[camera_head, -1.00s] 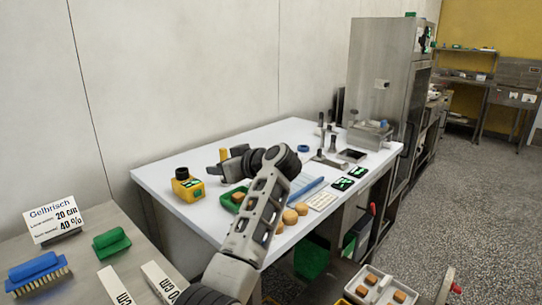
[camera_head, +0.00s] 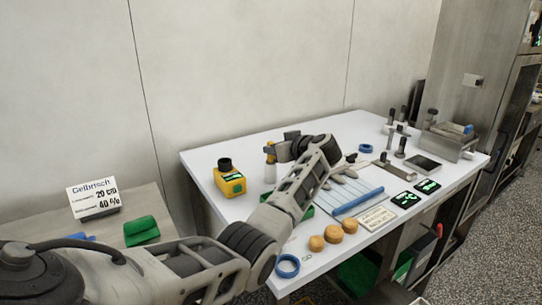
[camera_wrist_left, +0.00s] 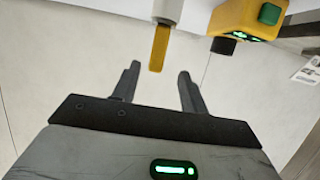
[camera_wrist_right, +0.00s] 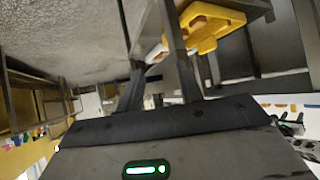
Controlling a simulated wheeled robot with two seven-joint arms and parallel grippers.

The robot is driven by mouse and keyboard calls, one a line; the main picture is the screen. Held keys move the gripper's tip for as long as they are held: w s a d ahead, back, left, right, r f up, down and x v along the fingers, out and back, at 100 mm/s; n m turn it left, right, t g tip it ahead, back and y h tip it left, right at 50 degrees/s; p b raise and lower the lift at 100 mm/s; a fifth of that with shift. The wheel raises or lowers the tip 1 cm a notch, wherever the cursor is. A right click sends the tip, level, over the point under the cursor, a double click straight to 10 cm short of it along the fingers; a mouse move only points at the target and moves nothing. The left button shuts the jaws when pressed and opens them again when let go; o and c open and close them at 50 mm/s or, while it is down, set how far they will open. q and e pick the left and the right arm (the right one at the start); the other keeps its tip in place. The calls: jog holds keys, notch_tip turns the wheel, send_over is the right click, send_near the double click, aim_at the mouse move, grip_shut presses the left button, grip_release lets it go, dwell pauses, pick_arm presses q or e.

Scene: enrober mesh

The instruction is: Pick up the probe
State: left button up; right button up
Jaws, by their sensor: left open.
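A slim upright piece with a yellow upper end and a pale lower body, which looks like the probe (camera_head: 270,163), stands on the white table left of my left gripper. In the left wrist view the probe (camera_wrist_left: 159,45) appears just beyond my left gripper (camera_wrist_left: 160,72), roughly in line with the gap between its fingers. The fingers are apart and empty, not around the probe. In the head view my left gripper (camera_head: 282,147) is partly hidden by its wrist. My right gripper (camera_wrist_right: 160,68) shows only in its own wrist view, open and empty.
A yellow device with a black cap (camera_head: 229,180) stands left of the probe. Brown round pieces (camera_head: 333,234), a blue ring (camera_head: 287,266), a blue-edged tray (camera_head: 358,201) and dark displays (camera_head: 403,200) lie near the front. Metal fittings (camera_head: 400,148) stand at the back right.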

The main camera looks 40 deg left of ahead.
aim_at(271, 162)
pick_arm(q)
jog(key=shift+w+b+x, duration=0.15)
jog(key=shift+b+x, duration=0.05)
jog(key=shift+x, duration=1.1)
jog(key=shift+w+b+x, duration=0.15)
jog(key=shift+x, duration=1.15)
jog(key=shift+d, duration=0.1)
grip_shut()
